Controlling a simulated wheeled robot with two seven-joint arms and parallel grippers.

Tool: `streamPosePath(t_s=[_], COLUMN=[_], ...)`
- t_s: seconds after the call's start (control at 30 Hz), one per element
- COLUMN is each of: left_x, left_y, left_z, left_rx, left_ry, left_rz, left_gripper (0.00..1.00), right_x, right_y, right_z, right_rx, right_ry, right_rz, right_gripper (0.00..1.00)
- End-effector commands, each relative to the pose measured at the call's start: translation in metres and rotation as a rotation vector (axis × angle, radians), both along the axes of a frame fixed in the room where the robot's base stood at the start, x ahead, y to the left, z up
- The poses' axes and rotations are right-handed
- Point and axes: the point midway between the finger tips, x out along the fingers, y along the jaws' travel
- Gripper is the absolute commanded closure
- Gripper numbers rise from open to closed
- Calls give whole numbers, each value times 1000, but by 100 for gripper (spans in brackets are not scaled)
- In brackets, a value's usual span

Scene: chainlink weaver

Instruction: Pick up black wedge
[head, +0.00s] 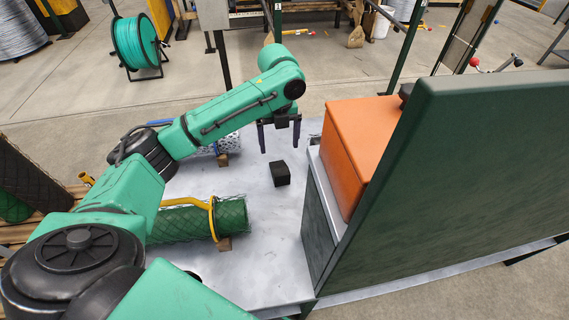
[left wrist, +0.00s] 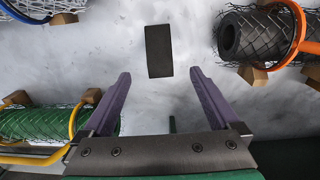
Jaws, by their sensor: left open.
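The black wedge (head: 280,173) is a small dark block lying on the grey metal table (head: 265,258). In the left wrist view the wedge (left wrist: 158,51) shows as a dark rectangle just beyond my fingertips, near the middle. My left gripper (head: 279,138) is open and empty, its two purple fingers pointing down above the table near the wedge. In the left wrist view the open fingers (left wrist: 160,76) stand apart on either side, with the wedge ahead of the gap and not between them. My right gripper is not in view.
A green mesh roll (head: 183,222) with a yellow handle lies on wooden blocks at left. An orange box (head: 352,140) and a tall dark green panel (head: 450,180) stand at right. A black roll with an orange ring (left wrist: 262,35) shows in the wrist view. Table around the wedge is clear.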

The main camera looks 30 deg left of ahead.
Motion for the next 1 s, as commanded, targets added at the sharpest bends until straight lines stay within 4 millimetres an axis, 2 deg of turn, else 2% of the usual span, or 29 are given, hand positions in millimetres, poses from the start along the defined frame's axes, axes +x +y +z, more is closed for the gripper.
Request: streamPosePath(t_s=[0.1,0.2,0.37,0.5,0.6,0.77,0.8,0.87,1.0], left_x=[-2,-1,-3,-5,-5,-4,-4,-4,-4], left_y=[0,0,-1,-3,-3,-3,-3,-3,-3], left_z=[-30,-48,-68,-96,-107,-108,-108,-107,-107], left_rx=[0,0,0,0,1,1,1,1,1], left_ry=[6,4,4,3,1,-1,-1,-1,-1], left_rz=[1,1,0,1,0,0,0,0,0], left_gripper=[5,5,5,5,5,5,13,36,89], right_x=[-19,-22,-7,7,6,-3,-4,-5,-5], right_y=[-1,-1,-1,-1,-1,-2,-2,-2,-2], right_z=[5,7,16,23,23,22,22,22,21], right_rx=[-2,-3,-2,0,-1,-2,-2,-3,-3], right_ry=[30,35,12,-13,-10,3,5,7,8], right_rz=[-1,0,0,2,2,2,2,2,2], right_gripper=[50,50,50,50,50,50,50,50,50])
